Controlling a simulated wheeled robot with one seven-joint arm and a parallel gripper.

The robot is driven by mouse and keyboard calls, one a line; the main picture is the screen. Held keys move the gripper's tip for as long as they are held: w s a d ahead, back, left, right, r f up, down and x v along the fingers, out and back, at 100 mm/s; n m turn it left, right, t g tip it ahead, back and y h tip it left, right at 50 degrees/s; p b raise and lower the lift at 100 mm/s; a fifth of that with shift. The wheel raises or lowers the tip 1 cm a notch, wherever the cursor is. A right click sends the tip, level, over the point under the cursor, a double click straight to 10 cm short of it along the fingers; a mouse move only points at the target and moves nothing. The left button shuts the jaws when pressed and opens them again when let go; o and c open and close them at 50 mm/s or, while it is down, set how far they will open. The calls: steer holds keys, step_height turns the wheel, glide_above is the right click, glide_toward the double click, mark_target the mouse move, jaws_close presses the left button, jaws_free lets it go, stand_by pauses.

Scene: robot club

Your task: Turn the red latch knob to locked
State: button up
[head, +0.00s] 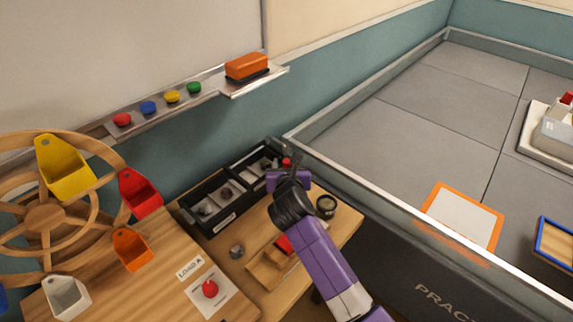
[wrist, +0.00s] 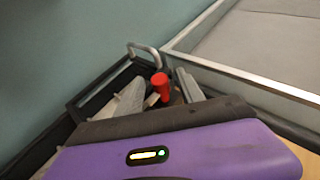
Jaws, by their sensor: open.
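A short upright red cylinder (wrist: 160,86) stands at the far right end of the black tray and shows as a small red spot (head: 287,162) in the head view. My gripper (wrist: 158,92) is open, with one grey finger on either side of the cylinder; I cannot tell if they touch it. In the head view my gripper (head: 284,160) is over the tray's far end and hides part of it. No locked marking is readable on either.
The black tray (head: 226,219) has compartments with small parts. A metal handle (wrist: 146,52) rises behind the cylinder. A grey-railed arena wall (head: 330,180) runs close on the right. A wooden tray (head: 262,272), dark round cup (head: 326,206) and wheel with coloured bins (head: 45,215) stand nearby.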

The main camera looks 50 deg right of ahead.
jaws_close()
steer(key=shift+a+m+p, duration=0.1)
steer(key=shift+m+p, duration=0.2)
steer(key=shift+w+r+m+g+h+p, duration=0.15)
steer(key=shift+m+g+h+p, duration=0.2)
steer(key=shift+m+g+h, duration=0.35)
steer(key=shift+w+a+m+g+h, duration=0.1)
steer(key=shift+w+m+g+h, duration=0.05)
steer(key=shift+m+g+h, duration=0.85)
steer(key=m+g, duration=0.4)
steer(key=g, duration=0.1)
steer(key=shift+w+m+g+h, duration=0.2)
steer(key=shift+m+g+h, duration=0.1)
steer(key=shift+m+h, duration=0.1)
steer(key=shift+f+g, duration=0.2)
steer(key=shift+g, duration=0.1)
jaws_free()
